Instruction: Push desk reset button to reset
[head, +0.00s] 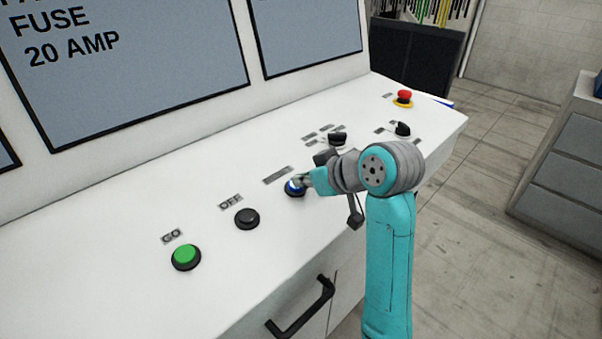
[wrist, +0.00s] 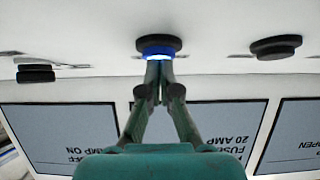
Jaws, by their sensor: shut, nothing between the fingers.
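The desk reset button, a blue button with a dark collar (head: 292,190), is on the white sloping desk panel, third from the left in the row. Its label strip beside it is too small to read. My gripper (head: 302,182) is shut and empty, with its fingertips at the button and partly covering it in the head view. In the wrist view the closed fingertips (wrist: 160,65) overlap the lit blue face of the button (wrist: 160,49). They look to be at or against it; I cannot tell whether it is pressed in.
On the panel (head: 110,225) are a green GO button (head: 186,257), a black OFF button (head: 247,218), dark knobs (head: 402,130) and a red emergency stop (head: 404,97). Screens (head: 130,60) rise behind. A black drawer handle (head: 302,308) is in front. Grey drawers (head: 560,160) stand right across open floor.

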